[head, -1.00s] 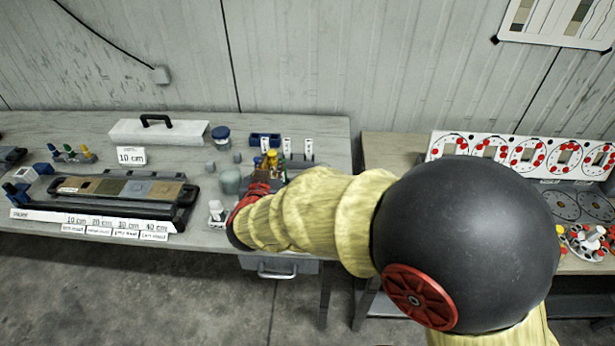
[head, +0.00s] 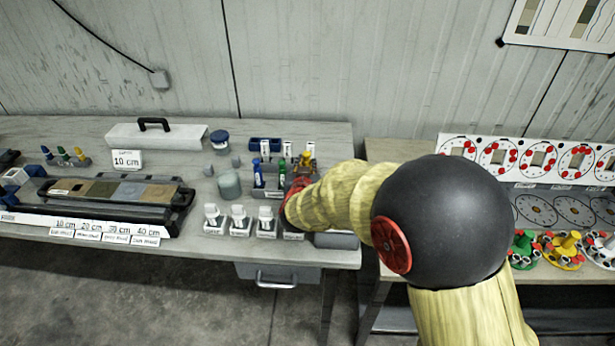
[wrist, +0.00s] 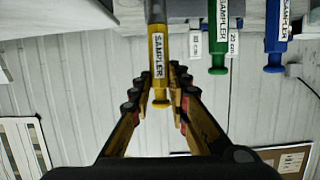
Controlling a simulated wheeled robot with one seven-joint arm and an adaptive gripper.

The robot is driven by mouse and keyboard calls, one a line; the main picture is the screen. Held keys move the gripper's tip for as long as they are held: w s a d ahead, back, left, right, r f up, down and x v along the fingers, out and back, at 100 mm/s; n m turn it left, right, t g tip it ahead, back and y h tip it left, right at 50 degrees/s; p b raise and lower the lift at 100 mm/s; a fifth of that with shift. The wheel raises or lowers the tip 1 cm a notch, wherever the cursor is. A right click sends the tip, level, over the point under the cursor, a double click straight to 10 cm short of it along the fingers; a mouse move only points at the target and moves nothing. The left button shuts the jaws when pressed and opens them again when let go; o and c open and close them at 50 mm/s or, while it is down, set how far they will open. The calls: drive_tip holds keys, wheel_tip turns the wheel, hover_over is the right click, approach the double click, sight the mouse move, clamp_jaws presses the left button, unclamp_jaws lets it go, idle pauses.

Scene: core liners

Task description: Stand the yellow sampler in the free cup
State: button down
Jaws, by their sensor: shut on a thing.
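The yellow sampler (wrist: 158,62) is between my gripper's fingers (wrist: 156,82) in the wrist view, its yellow handle and label showing and its grey tube running out of the top edge. In the head view its yellow top (head: 306,159) shows just above my red gripper (head: 298,188), at the right end of the sampler row. The blue sampler (head: 257,172) and green sampler (head: 282,171) stand upright to its left. The green sampler (wrist: 219,35) and blue sampler (wrist: 276,40) also show in the wrist view. The yellow sampler's lower end and any cup under it are hidden.
Several white blocks with pale tops (head: 238,218) stand along the bench front, close below my gripper. A grey-green jar (head: 229,185) stands left of the samplers. White tags (head: 287,149) and a blue box (head: 264,144) are behind. A long core tray (head: 110,205) lies at left.

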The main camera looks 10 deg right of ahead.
drive_tip(key=shift+w+d+f+b, duration=0.1)
drive_tip(key=shift+f+b, duration=0.25)
drive_tip(key=shift+f, duration=0.55)
drive_tip(key=shift+w+d+f+b, duration=0.1)
drive_tip(key=shift+f+b, duration=0.2)
drive_tip(key=shift+f, duration=0.6)
drive_tip(key=shift+s+f, duration=0.1)
drive_tip(key=shift+f, duration=0.1)
drive_tip(key=c, duration=1.8)
unclamp_jaws()
drive_tip(key=shift+o, duration=0.4)
